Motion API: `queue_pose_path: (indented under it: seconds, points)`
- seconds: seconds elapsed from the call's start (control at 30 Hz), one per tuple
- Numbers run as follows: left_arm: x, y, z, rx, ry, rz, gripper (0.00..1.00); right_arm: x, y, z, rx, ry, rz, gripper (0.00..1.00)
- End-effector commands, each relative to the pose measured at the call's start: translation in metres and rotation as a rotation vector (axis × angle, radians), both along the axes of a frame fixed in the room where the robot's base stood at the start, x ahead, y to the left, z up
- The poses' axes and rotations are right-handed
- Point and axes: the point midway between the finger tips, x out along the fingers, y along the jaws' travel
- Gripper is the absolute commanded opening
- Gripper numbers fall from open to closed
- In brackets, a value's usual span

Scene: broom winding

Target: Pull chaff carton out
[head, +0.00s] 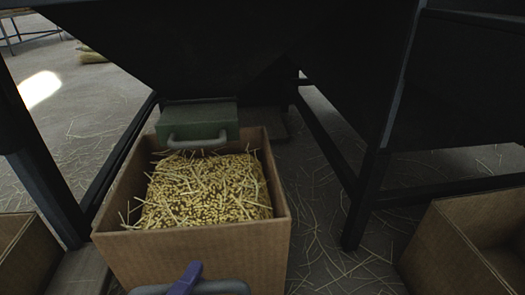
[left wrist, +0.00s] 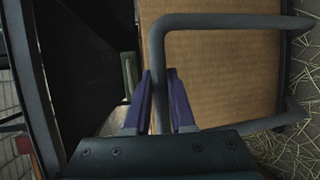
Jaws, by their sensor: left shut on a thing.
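The chaff carton (head: 190,262) is a brown cardboard box in the head view, filled with yellow chaff and straw (head: 205,190). It stands under the dark machine, between its legs. A grey metal handle (head: 222,287) is at its near side, at the bottom edge of the picture. My left gripper (head: 188,278) shows as a purple finger at this handle. In the left wrist view the purple fingers (left wrist: 160,105) are shut on the grey handle bar (left wrist: 230,21), with the carton's side (left wrist: 220,80) behind it. My right gripper is not in view.
A green box with a grey handle (head: 197,121) sits over the carton's far end. Dark machine legs (head: 365,200) stand to the right and left. Other cardboard boxes stand at lower right (head: 470,240) and lower left (head: 28,255). Straw litters the floor.

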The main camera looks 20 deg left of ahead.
Motion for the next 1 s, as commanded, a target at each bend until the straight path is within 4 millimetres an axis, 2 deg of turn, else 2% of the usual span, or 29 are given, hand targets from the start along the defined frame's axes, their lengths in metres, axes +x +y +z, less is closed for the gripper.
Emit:
queue_pose_path:
  seconds: [0.1, 0.3, 0.5, 0.83, 0.87, 0.93, 1.0]
  points:
    - [-0.023, -0.014, 0.0, -0.003, 0.003, 0.0, 0.0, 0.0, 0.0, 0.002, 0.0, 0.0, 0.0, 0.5]
    - [-0.046, -0.029, 0.0, -0.001, 0.0, 0.0, 0.0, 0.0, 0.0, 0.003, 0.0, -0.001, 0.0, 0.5]
    - [-0.055, -0.034, 0.001, 0.0, -0.003, -0.001, 0.0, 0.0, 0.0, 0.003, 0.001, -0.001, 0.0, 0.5]
    - [-0.055, -0.034, 0.001, 0.0, -0.003, -0.001, 0.0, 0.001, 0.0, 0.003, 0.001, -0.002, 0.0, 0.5]
    - [-0.055, -0.034, 0.001, 0.0, -0.003, -0.001, 0.24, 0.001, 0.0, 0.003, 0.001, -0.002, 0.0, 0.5]
    - [-0.055, -0.034, 0.0, 0.0, -0.002, 0.0, 0.32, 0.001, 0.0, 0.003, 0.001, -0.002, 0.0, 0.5]
    - [-0.055, -0.034, 0.0, 0.0, -0.001, 0.0, 0.35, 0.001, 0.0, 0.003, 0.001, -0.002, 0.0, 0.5]
